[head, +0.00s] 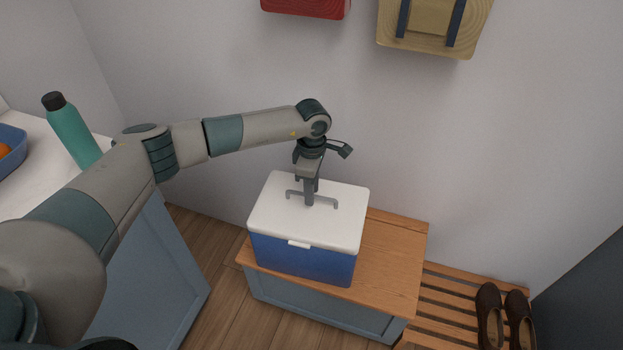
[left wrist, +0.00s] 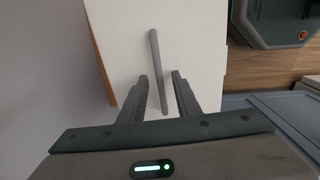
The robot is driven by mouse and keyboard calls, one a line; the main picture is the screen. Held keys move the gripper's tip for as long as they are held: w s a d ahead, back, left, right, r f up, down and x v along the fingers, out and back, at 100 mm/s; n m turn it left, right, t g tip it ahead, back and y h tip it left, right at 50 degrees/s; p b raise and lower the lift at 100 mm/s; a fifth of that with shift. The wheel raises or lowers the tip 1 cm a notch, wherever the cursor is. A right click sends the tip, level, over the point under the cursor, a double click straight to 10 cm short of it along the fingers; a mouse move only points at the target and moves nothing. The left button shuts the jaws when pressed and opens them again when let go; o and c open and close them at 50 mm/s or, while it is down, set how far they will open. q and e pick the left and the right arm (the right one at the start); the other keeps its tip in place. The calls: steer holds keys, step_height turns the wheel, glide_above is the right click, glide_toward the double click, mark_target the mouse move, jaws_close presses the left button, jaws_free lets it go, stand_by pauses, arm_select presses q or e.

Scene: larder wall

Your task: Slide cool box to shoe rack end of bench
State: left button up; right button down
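The cool box (head: 303,255) is blue with a white lid (head: 335,222) and a grey bar handle (head: 327,203) on top. It stands upright on the left part of the wooden bench (head: 395,262). The slatted shoe rack (head: 450,310) is beyond the bench's right end. My left gripper (head: 309,198) points down at the middle of the handle. In the left wrist view the fingers (left wrist: 160,76) are open, with the handle bar (left wrist: 155,50) between them and a gap on each side. Whether a finger touches the lid is unclear. My right gripper is not in view.
The bench top is bare right of the box. Brown shoes (head: 490,315) sit on the rack. A red bag (head: 307,6) and a tan bag (head: 430,25) hang on the wall above. A green bottle (head: 72,132) and a blue bowl (head: 10,150) stand on the left counter.

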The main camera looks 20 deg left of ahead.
arm_select(q)
steer(key=shift+f, duration=0.4)
jaws_close()
stand_by(1.3)
